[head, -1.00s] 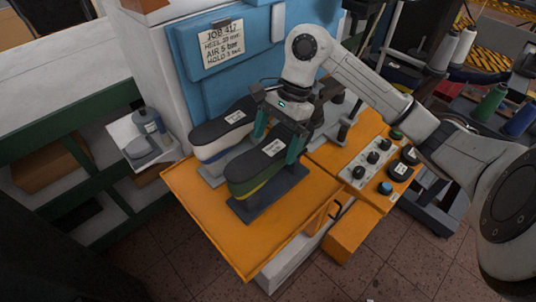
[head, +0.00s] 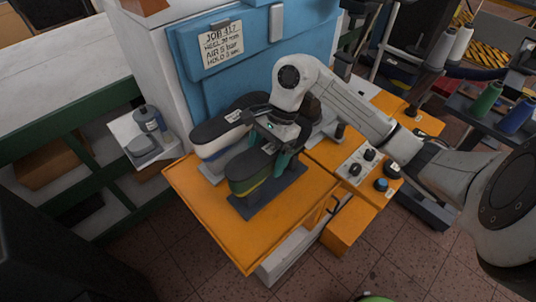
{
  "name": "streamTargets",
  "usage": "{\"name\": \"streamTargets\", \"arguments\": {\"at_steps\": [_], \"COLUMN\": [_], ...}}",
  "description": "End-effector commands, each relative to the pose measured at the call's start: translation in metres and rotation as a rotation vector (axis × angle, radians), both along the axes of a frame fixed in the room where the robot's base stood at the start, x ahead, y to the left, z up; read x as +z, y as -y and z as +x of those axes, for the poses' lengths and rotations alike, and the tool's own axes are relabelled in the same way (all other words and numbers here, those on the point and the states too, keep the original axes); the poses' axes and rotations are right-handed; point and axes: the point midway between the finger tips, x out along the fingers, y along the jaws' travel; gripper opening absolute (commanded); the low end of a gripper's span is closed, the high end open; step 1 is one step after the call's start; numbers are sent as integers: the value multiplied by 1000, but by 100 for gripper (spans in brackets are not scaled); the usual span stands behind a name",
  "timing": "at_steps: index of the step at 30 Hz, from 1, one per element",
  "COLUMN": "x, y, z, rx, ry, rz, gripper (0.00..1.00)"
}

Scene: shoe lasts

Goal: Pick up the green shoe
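The green shoe (head: 246,187) sits sole up on a dark grey stand on the orange table. Its sole is black, with a yellow band along its lower side. My gripper (head: 267,150) is over the rear half of this shoe. Its teal fingers are apart, one on each side of the shoe. The far finger is mostly hidden, and I cannot tell whether either finger touches the shoe. The shoe still rests on its stand.
A white and blue shoe (head: 211,150) with a black sole stands close behind on its own stand. A blue panel (head: 255,60) with a job sign rises behind. Control knobs (head: 370,155) are at right. The orange table's front (head: 235,240) is clear.

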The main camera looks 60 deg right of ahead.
Motion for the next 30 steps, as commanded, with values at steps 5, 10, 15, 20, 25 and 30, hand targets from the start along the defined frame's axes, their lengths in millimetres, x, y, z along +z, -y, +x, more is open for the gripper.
{"name": "streamTargets", "arguments": {"at_steps": [5, 10, 15, 20, 25, 30], "x": [0, 0, 0, 1, 1, 7], "y": [0, 0, 0, 0, 0, 0], "z": [0, 0, 0, 0, 0, 0], "rx": [0, 0, 1, 1, 1, 3], "ry": [-1, -1, -1, 1, 1, 3], "rz": [0, 0, 0, 1, 1, -3], "gripper": [61, 44, 28, 18, 18, 18]}}
